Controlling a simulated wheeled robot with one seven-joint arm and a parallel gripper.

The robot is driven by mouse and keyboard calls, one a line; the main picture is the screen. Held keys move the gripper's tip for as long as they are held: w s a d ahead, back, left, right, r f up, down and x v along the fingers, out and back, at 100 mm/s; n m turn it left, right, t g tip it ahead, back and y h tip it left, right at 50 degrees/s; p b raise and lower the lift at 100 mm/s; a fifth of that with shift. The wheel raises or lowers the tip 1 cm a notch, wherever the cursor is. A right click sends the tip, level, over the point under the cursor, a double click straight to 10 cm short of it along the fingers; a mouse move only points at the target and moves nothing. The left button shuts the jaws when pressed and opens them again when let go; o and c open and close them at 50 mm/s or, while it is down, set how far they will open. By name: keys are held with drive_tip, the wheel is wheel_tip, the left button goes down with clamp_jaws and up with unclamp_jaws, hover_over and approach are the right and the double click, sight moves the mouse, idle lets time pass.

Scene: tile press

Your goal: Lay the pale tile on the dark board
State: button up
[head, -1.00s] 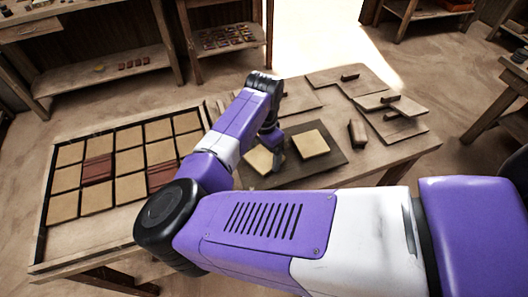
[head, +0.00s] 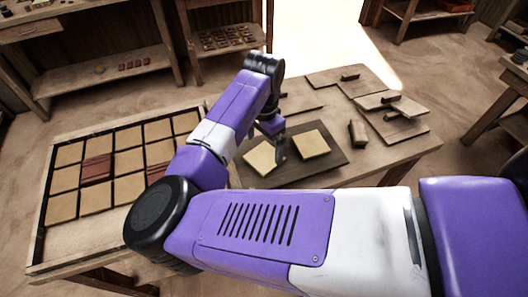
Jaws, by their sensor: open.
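The dark board (head: 335,160) lies on the table near its middle. Two pale tiles lie flat on it, a right pale tile (head: 311,143) and a left pale tile (head: 261,159), with a gap between them. My gripper (head: 281,158) is open and just above the right edge of the left tile. The tile lies apart from the fingers as far as I can see. My arm covers part of the board's left side.
A framed tray (head: 42,222) at left holds several pale tiles and two reddish ones (head: 97,169). Wooden floats with handles (head: 378,98) and a reddish block (head: 357,132) lie behind and right of the board.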

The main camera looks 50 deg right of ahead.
sight(264, 157)
wheel_tip(264, 157, up, 7)
drive_tip(key=s+d+r+n+h, duration=0.1)
drive_tip(key=s+d+h, duration=0.15)
drive_tip(key=d, duration=0.45)
drive_tip(key=s+d+r+h, duration=0.1)
drive_tip(key=s+d+h, duration=0.1)
drive_tip(key=d+h, duration=0.35)
drive_tip(key=d+r+n+t+h, duration=0.4)
drive_tip(key=d+r+n+h, duration=0.25)
drive_tip(key=d, duration=0.25)
drive_tip(key=s+a+f+n+t+y, duration=0.1)
drive_tip(key=a+f+n+t+y, duration=0.15)
drive_tip(key=a+n+t, duration=0.35)
drive_tip(key=a+f+n+t+y, duration=0.1)
drive_tip(key=a+f+n+y, duration=0.15)
drive_tip(key=a, duration=0.55)
drive_tip(key=s+a+f+n+t+y, duration=0.1)
drive_tip(key=a+f+n+t+y, duration=0.15)
drive_tip(key=a+n+t, duration=0.35)
drive_tip(key=s+a+m+g+y, duration=0.1)
drive_tip(key=s+a+y, duration=0.6)
drive_tip(key=s+a, duration=1.1)
drive_tip(key=a+g, duration=0.1)
drive_tip(key=a, duration=0.3)
drive_tip(key=shift+s+m+b, duration=0.3)
drive_tip(key=shift+s, duration=0.1)
